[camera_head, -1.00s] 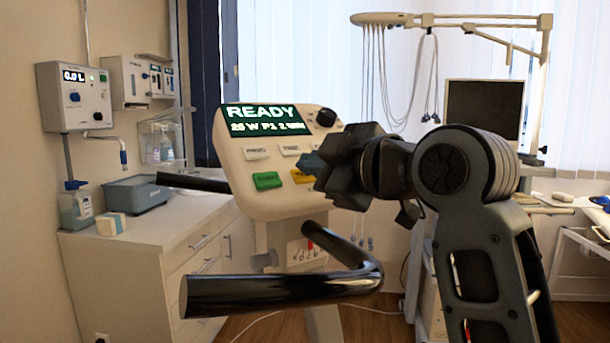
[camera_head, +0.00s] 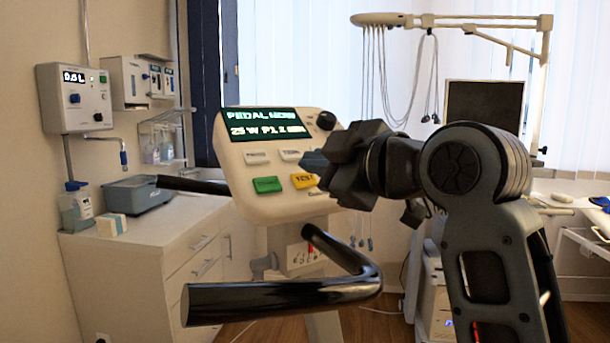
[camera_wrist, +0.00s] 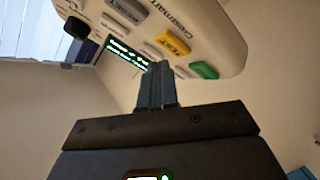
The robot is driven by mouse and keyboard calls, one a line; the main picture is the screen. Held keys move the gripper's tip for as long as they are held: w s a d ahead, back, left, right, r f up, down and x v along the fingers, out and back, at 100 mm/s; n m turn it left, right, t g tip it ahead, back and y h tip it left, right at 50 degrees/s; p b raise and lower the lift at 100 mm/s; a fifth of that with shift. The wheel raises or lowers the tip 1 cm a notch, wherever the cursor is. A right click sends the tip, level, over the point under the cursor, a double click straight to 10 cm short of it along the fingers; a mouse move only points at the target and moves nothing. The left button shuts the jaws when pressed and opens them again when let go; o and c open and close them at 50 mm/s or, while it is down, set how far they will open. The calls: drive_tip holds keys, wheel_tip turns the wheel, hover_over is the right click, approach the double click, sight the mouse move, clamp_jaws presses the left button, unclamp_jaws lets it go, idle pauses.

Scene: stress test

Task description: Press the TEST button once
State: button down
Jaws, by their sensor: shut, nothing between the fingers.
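The white console (camera_head: 243,188) faces me at left of centre. Its green screen (camera_head: 262,124) reads "PEDAL NOW" above a line starting "25 W P1". The yellow TEST button (camera_head: 304,181) is on the lower row, right of a green button (camera_head: 267,185); it also shows in the wrist view (camera_wrist: 173,42). My gripper (camera_head: 312,161) is shut and empty. Its fingertips point at the console, just above and right of the yellow button in the head view. In the wrist view the fingertips (camera_wrist: 158,68) stand clear of the yellow button's face.
A black curved handlebar (camera_head: 280,300) crosses in front, below the console. Another handle (camera_head: 193,184) sticks out left. A white cabinet (camera_head: 150,250) stands left, with a grey box (camera_head: 137,194) on it. A cable boom (camera_head: 450,20) and dark monitor (camera_head: 484,112) stand behind.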

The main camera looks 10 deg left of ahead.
drive_tip(key=shift+s+d+r+p, duration=0.3)
drive_tip(key=shift+s+r+p, duration=0.15)
drive_tip(key=shift+r, duration=0.2)
drive_tip(key=shift+s+d+r+p, duration=0.35)
drive_tip(key=shift+r+p, duration=0.2)
drive_tip(key=shift+r, duration=0.1)
drive_tip(key=shift+s+d+r+p, duration=0.3)
drive_tip(key=shift+s+r+p, duration=0.15)
drive_tip(key=shift+r, duration=0.2)
drive_tip(key=shift+r, duration=0.1)
drive_tip(key=s+d+r+p, duration=0.2)
drive_tip(key=s+r+p, duration=0.1)
drive_tip(key=r, duration=0.2)
drive_tip(key=shift+s+d+r+p, duration=0.15)
drive_tip(key=shift+d+p, duration=0.15)
drive_tip(key=shift+p, duration=0.1)
